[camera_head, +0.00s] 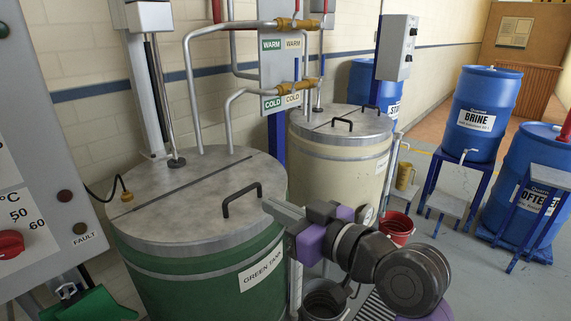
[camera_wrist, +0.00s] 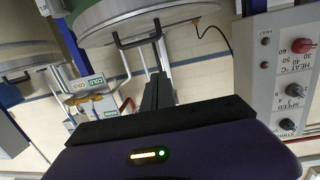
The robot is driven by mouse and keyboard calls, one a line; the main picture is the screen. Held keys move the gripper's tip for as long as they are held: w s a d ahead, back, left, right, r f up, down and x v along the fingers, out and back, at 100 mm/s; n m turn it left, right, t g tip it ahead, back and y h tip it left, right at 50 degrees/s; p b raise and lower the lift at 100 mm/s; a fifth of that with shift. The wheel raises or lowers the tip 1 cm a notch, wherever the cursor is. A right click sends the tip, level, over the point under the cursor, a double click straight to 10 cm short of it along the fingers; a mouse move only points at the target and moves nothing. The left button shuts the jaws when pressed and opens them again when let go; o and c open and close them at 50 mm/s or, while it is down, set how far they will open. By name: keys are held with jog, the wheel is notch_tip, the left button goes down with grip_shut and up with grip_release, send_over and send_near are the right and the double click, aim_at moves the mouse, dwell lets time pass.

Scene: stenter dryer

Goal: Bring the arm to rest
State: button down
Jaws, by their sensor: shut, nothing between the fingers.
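My arm, grey and purple, reaches in from the lower right in the head view. My gripper (camera_head: 283,212) is shut and empty, its tip by the right rim of the green tank (camera_head: 200,275). I cannot tell if it touches the rim. In the wrist view, which shows the room upside down, my gripper's dark fingers (camera_wrist: 157,92) are together with nothing between them. The tank's lid handle (camera_wrist: 140,40) appears just beyond them.
A cream tank (camera_head: 340,165) stands behind, with WARM and COLD pipes above. A control panel (camera_head: 35,170) is at left. Blue barrels (camera_head: 483,105) stand on frames at right. A red bucket (camera_head: 398,228) and a dark bucket (camera_head: 325,298) are near my arm. Grey floor is open farther right.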

jog(key=w+d+r+m+t, duration=0.1)
jog(key=d+r+m+t, duration=0.1)
jog(key=d+r+t, duration=0.15)
jog(key=s+d+f+m+t+h, duration=0.5)
jog(key=s+d+f+m+h, duration=0.35)
jog(key=s+d+f, duration=0.35)
jog(key=s+d+f+g+h, duration=0.1)
jog(key=s+d+f, duration=0.2)
jog(key=s, duration=0.7)
jog(key=s+d+f+g+h, duration=0.1)
jog(key=s+d+f+g, duration=0.1)
jog(key=s, duration=0.9)
jog(key=s+d+f+n+g+h, duration=0.1)
jog(key=s+d+f, duration=0.3)
jog(key=s, duration=0.6)
jog(key=shift+s+f+g+h+p, duration=0.2)
jog(key=shift+f+g+h+p, duration=0.25)
jog(key=shift+f, duration=0.5)
